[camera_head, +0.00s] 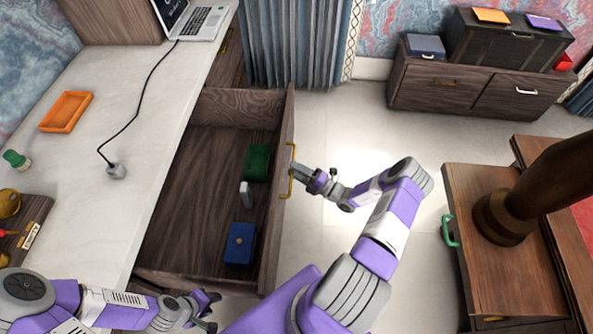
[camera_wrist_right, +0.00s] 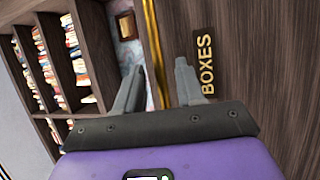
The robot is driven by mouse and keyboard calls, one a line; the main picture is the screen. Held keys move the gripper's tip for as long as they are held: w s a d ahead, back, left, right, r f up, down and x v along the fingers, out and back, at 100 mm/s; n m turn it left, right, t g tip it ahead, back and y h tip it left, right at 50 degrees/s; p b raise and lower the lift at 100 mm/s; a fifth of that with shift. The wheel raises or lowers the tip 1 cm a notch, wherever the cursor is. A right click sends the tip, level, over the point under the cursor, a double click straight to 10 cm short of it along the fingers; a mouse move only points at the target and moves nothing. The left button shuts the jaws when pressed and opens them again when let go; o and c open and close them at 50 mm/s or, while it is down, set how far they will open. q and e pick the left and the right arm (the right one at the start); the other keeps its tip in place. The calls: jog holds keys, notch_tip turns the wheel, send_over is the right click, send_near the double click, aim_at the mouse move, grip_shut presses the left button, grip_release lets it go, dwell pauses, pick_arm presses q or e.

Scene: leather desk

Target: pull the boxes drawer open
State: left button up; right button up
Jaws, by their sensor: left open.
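The boxes drawer (camera_head: 205,180) stands pulled well out from the desk, with a wooden front panel (camera_head: 284,205). A brass bar handle (camera_head: 291,171) is on the panel's outer face. The BOXES label (camera_wrist_right: 207,63) shows in the right wrist view beside the handle (camera_wrist_right: 154,50). My right gripper (camera_head: 306,176) is at the handle from the outer side. Its fingers (camera_wrist_right: 160,88) are apart, with the bar between them and gaps visible; contact is unclear. My left gripper (camera_head: 212,306) is open and empty at the drawer's near end.
Inside the drawer lie a green box (camera_head: 257,162), a white item (camera_head: 245,194) and a blue box (camera_head: 240,243). The desk top (camera_head: 135,90) holds an orange tray (camera_head: 66,111) and a laptop (camera_head: 195,20). A wooden cabinet (camera_head: 470,200) stands right; floor between is clear.

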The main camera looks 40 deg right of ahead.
jog(key=v, duration=0.7)
jog(key=shift+s+p, duration=0.3)
jog(key=shift+p, duration=0.05)
jog(key=shift+f, duration=0.1)
dwell(0.3)
